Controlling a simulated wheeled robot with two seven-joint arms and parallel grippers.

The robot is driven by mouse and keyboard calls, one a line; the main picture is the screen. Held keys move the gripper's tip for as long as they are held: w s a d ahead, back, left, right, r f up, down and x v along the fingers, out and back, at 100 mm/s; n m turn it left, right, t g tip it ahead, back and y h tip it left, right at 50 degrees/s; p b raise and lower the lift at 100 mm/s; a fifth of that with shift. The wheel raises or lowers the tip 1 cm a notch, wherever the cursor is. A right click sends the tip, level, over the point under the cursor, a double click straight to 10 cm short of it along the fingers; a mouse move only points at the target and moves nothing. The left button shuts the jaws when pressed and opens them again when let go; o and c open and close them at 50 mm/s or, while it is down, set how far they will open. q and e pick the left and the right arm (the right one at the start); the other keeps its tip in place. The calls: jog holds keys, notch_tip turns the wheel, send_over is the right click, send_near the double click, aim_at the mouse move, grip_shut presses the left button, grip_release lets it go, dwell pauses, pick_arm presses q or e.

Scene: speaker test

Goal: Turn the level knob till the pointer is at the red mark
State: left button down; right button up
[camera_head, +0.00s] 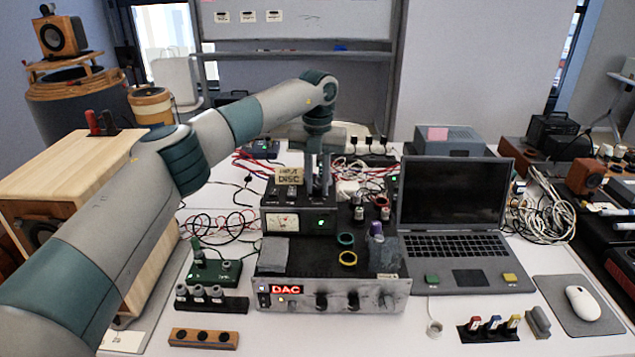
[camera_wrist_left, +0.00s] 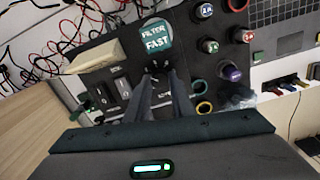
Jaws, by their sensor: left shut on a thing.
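The black meter box (camera_head: 335,203) stands on the table behind the grey DAC unit. Its lit dial (camera_head: 282,222) is on its front at the left, but the needle and any red mark are too small to read. My left gripper (camera_head: 318,190) points down onto the top of this box. In the left wrist view its fingertips (camera_wrist_left: 161,73) are shut on a small dark knob, which I take as the level knob; the fingers mostly hide it. Its pointer cannot be made out. My right gripper is not in view.
A tan tag (camera_head: 289,176) stands left of the fingers. A teal FILTER FAST block (camera_wrist_left: 157,40) is just beyond them. The DAC unit (camera_head: 330,290) is in front, with rings and a purple-capped item (camera_head: 376,231) on top. A laptop (camera_head: 452,195) stands right.

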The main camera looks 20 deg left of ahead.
pick_arm(q)
jog(key=m, duration=0.2)
jog(key=shift+r+m, duration=0.1)
jog(key=shift+m, duration=0.2)
jog(key=m, duration=0.2)
jog(key=shift+m, duration=0.3)
jog(key=m, duration=0.3)
jog(key=shift+a+m+p, duration=0.1)
jog(key=shift+m+p, duration=0.2)
jog(key=shift+p, duration=0.05)
jog(key=m, duration=0.4)
jog(key=shift+w+m, duration=0.1)
jog(key=shift+m, duration=2.2)
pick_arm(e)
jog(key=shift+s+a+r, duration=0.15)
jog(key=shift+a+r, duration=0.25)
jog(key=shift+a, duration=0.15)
